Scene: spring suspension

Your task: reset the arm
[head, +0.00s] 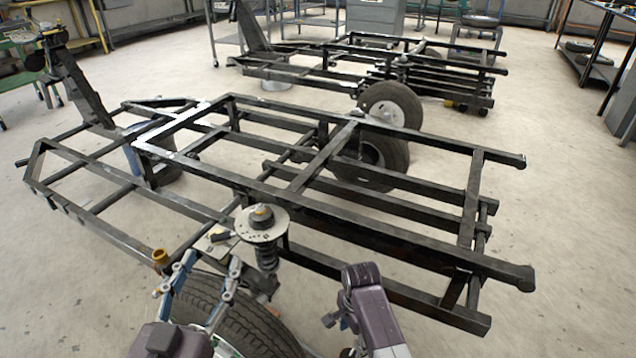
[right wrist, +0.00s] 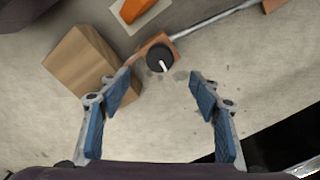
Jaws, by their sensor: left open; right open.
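The spring suspension strut, with a round grey top plate (head: 262,224) and a dark coil spring (head: 267,257) under it, stands upright beside the black frame and next to a tyre (head: 245,322). My left gripper (head: 210,268) is open in front of the tyre, just left of the strut. I see nothing between its fingers, and it looks apart from the strut. My right gripper is low in the head view, its fingers partly hidden by its arm. In the right wrist view my right gripper (right wrist: 162,88) is open and empty, its blue pads far apart above the floor.
The black frame (head: 380,240) fills the middle; a second frame (head: 330,62) stands behind it. In the right wrist view, a wooden box (right wrist: 82,65), an orange thing (right wrist: 135,10), a black round piece (right wrist: 160,58) and a metal rod (right wrist: 215,20) lie below. Open floor (head: 575,220) is at right.

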